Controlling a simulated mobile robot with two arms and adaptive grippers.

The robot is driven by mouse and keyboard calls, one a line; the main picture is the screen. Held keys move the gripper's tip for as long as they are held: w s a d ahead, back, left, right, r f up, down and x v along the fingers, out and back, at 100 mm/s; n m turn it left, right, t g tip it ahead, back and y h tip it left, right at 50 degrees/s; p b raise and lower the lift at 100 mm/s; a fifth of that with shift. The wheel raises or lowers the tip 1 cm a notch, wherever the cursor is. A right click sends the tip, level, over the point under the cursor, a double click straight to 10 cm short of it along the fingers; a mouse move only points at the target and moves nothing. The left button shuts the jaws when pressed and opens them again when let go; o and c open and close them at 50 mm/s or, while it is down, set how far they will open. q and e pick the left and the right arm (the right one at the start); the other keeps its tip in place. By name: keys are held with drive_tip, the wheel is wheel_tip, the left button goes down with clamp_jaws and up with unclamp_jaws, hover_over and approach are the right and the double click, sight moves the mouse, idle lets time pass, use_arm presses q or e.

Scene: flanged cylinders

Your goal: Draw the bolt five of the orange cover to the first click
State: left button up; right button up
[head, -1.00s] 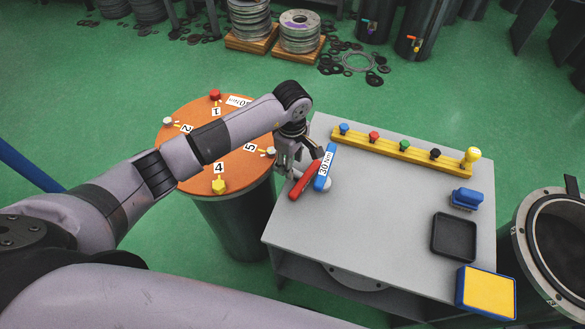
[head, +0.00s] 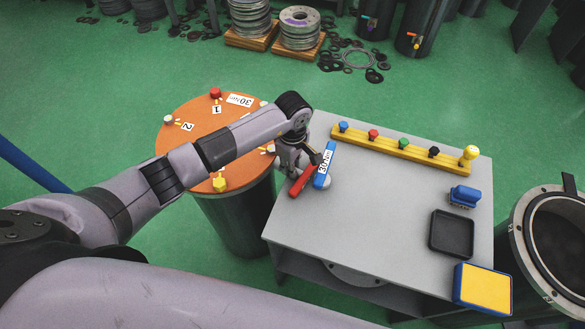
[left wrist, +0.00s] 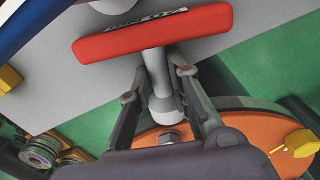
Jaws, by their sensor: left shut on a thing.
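The orange cover (head: 205,118) lies on a dark drum left of the table, with several bolts around its rim. A pale bolt (head: 270,149) sits at its right edge, where label 5 is now hidden by my arm. A grey hex bolt (left wrist: 170,138) shows near the cover edge in the left wrist view. My left gripper (head: 298,168) is at the table's left edge, shut on the red T-handled tool (head: 303,182). In the left wrist view its fingers flank the tool's grey shaft (left wrist: 160,85), below the red bar (left wrist: 150,32). My right gripper is not in view.
A blue tool (head: 325,165) marked 30 Nm lies right beside the red one. A yellow rack (head: 400,148) with coloured knobs stands at the table's back. A blue block (head: 464,196), black tray (head: 453,234) and yellow-topped box (head: 484,288) are at the right. The table's middle is clear.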

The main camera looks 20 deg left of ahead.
use_arm(q)
clamp_jaws()
